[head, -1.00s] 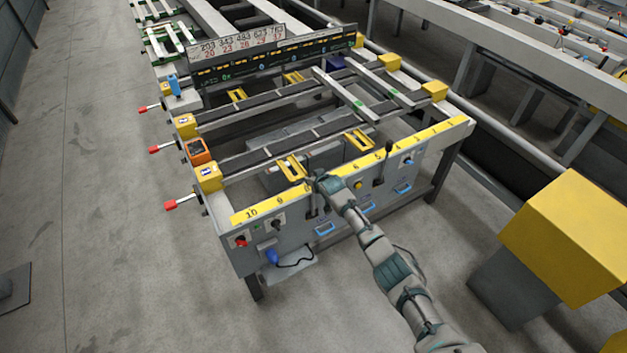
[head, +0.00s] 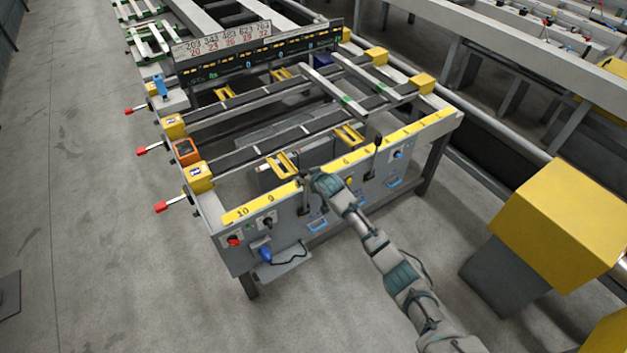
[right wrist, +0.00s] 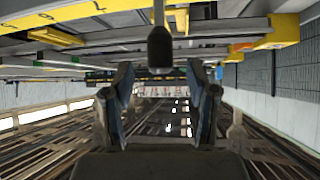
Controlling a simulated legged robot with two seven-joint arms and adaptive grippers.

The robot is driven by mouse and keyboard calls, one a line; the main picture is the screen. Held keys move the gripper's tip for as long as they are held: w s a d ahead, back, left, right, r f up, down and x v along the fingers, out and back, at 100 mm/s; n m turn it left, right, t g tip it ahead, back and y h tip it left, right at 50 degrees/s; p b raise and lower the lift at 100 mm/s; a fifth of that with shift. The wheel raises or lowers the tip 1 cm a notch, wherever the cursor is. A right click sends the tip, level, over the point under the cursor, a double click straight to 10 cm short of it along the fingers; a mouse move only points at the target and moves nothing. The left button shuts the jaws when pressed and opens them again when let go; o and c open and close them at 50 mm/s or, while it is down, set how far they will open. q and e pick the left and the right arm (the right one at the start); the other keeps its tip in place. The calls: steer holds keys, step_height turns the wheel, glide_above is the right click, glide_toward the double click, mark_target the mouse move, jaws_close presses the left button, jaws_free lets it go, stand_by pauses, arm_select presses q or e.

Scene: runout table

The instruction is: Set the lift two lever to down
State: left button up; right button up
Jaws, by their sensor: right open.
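My right gripper (head: 308,177) is at the yellow-topped front panel (head: 245,214) of the runout table. It is open. In the right wrist view, my right gripper (right wrist: 160,100) has its two fingers apart, and a lever's black knob (right wrist: 160,47) shows between and beyond their tips. Contact cannot be told. In the head view this lever (head: 304,203) stands in a slot below the gripper; its top is hidden. A second lever (head: 377,146) with a black handle points up, further right on the panel. No readable label shows which is lift two. My left gripper is not in view.
Red-handled rods (head: 172,206) stick out at the table's left side. A blue plug (head: 265,253) and a red knob (head: 233,241) are at the panel's left end. A yellow block (head: 560,220) stands at right. The floor in front is clear.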

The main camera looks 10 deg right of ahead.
steer(key=v, duration=0.6)
steer(key=shift+s, duration=0.15)
steer(key=s+d+f+g, duration=0.2)
steer(key=s+f, duration=0.5)
steer(key=f, duration=0.6)
steer(key=s+d+f+g+h, duration=0.1)
steer(key=s+d+f, duration=0.1)
steer(key=s+f, duration=0.8)
steer(key=s+d+f+g, duration=0.15)
steer(key=s+f, duration=0.25)
steer(key=f, duration=1.2)
steer(key=s+f+g, duration=0.1)
steer(key=s+f, duration=0.5)
steer(key=s, duration=0.7)
steer(key=s+d+f+g, duration=0.1)
steer(key=s+f, duration=0.4)
steer(key=s, duration=0.9)
steer(key=s+f+g+h, duration=0.1)
steer(key=s+f, duration=0.5)
steer(key=s, duration=0.8)
steer(key=shift+s+d+f+g, duration=0.2)
steer(key=shift+d+f+g, duration=0.15)
steer(key=shift+g, duration=0.5)
